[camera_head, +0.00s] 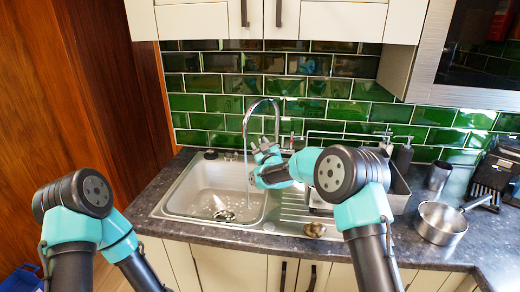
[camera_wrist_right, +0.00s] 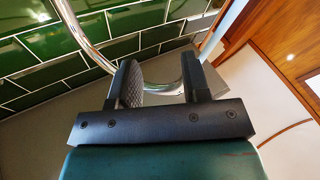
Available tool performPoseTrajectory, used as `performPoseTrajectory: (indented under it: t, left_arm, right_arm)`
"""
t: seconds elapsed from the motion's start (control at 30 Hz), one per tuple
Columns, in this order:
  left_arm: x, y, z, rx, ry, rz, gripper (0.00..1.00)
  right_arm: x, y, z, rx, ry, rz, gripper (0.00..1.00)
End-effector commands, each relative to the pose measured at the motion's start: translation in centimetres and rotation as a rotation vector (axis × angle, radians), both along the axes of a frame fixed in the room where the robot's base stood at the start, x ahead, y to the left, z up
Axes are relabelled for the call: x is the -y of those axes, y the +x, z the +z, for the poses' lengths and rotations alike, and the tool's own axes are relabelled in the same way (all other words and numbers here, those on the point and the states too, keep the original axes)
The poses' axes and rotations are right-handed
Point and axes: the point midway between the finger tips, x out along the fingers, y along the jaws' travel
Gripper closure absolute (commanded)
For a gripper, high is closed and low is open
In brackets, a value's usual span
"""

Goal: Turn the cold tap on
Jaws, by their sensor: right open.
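My right gripper (camera_head: 264,162) is open, beside the spout and above the basin's right rim. In the right wrist view the open jaws (camera_wrist_right: 157,78) have a curved chrome pipe (camera_wrist_right: 82,32) behind them; I cannot tell whether they touch. The cold tap handle cannot be made out; my gripper may hide it. My left arm shows at lower left, its gripper out of view.
A dish rack (camera_head: 398,200) and dark bottles (camera_head: 404,152) stand right of the sink. A saucepan (camera_head: 441,222) and a metal cup (camera_head: 437,176) are further right. A small brown object (camera_head: 314,229) lies on the drainer's front edge. Cupboards (camera_head: 200,20) hang above.

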Motion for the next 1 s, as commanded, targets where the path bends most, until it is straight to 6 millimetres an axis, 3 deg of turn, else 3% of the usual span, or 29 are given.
performPoseTrajectory:
  t: [0.3,0.73,0.87,1.0]
  left_arm:
    - [0.0,0.0,0.0,0.000,0.000,0.000,0.57]
    - [0.0,0.0,0.0,0.000,0.000,0.000,0.57]
    - [0.0,0.0,0.0,0.000,0.000,0.000,0.57]
    - [0.0,0.0,0.0,0.000,0.000,0.000,0.57]
  right_arm:
    - [-0.1,-2.9,0.3,-0.001,0.000,-0.001,0.57]
    - [-0.3,-3.0,0.1,-0.005,-0.010,0.007,0.57]
    - [-1.6,-3.0,-0.7,-0.032,-0.074,0.060,0.57]
    - [-4.4,-3.1,-2.7,-0.095,-0.238,0.176,0.57]
